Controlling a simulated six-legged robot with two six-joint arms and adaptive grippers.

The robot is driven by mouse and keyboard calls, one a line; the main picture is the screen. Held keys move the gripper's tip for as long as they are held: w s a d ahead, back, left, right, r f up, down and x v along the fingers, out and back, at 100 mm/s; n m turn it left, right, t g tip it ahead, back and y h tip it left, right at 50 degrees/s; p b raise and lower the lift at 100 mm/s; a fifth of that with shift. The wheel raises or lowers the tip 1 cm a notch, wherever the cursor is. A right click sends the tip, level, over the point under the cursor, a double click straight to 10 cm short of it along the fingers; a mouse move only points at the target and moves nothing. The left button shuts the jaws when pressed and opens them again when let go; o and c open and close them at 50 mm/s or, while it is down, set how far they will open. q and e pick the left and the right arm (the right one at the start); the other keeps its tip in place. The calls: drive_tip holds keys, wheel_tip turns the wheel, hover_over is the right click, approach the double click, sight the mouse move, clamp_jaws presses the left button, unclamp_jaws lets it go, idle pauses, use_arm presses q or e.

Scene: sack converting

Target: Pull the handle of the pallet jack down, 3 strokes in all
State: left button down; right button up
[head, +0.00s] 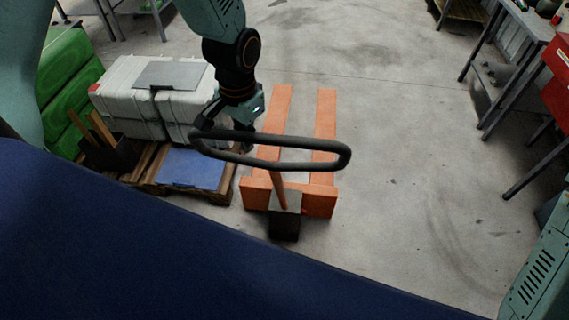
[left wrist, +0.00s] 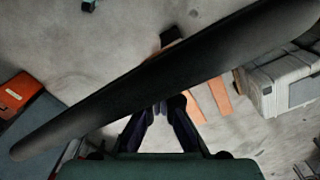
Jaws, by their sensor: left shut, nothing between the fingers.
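The pallet jack has orange forks (head: 326,115) and a black loop handle (head: 330,155) on an orange shaft, standing tilted above the jack's base in the head view. My left gripper (head: 225,128) is at the loop's left part, close to its far bar. In the left wrist view a dark handle bar (left wrist: 130,95) runs diagonally across the picture, and the gripper fingers (left wrist: 166,108) end at it, their tips partly hidden. The fingers are shut with nothing between them. I cannot tell whether they touch the bar. My right gripper is out of view.
A wooden pallet left of the jack bears grey cases (head: 125,100) and a blue sheet (head: 190,169). Green bins (head: 68,75) stand further left. A workbench (head: 525,30) and a red box (head: 556,60) are at the right. The floor right of the jack is clear.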

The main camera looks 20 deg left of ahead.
use_arm(q)
drive_tip(key=s+d+f, duration=0.1)
drive_tip(key=s+f, duration=0.1)
drive_tip(key=s, duration=0.4)
drive_tip(key=shift+s+d+f, duration=0.3)
drive_tip(key=shift+f, duration=0.1)
drive_tip(key=shift+f, duration=0.15)
